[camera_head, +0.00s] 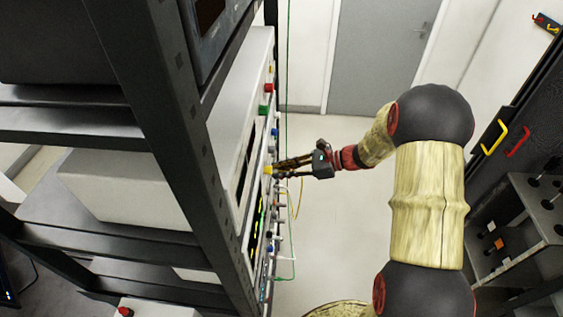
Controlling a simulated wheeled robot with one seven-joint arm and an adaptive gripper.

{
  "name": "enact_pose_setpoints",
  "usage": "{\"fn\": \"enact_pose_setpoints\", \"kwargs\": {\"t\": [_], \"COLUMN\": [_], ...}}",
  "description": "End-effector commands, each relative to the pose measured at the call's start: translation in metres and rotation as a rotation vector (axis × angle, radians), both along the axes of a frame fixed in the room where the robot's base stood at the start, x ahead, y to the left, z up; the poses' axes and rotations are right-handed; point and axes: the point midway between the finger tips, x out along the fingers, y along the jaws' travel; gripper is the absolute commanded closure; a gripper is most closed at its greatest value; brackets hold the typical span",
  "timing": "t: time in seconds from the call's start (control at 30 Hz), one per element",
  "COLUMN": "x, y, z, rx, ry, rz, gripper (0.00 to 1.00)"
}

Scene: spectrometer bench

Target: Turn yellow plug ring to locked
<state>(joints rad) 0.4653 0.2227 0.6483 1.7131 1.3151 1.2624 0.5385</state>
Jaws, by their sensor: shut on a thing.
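The yellow plug ring (268,170) shows as a small yellow patch on the front panel of the rack instrument (233,140), at the middle of the head view. My gripper (278,167) reaches it from the right, with its fingers pointing left at the panel. The fingers are shut on the yellow plug ring and hide part of it. The ring's angle and any lock mark are too small to tell.
Other plugs and knobs, such as a green one (264,110), line the panel close above and below my gripper. Thin cables hang in front, including a yellow one (299,200). A dark rack post (180,110) stands left. Open floor (330,225) lies right of the panel.

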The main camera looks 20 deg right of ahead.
Motion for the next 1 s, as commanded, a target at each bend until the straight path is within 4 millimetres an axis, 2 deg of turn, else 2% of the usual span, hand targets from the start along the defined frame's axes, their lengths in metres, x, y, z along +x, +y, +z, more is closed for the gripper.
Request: {"fn": "enact_pose_setpoints", "kwargs": {"t": [0.03,0.6,1.0], "x": [0.0014,0.0064,0.0081], "y": [-0.0004,-0.0025,-0.0034], "z": [0.0060,0.0011,-0.0018], "rx": [0.019,0.219,0.298], "ry": [0.042,0.516,0.706], "rz": [0.001,0.003,0.004], "gripper": [1.00,1.00,1.00]}}
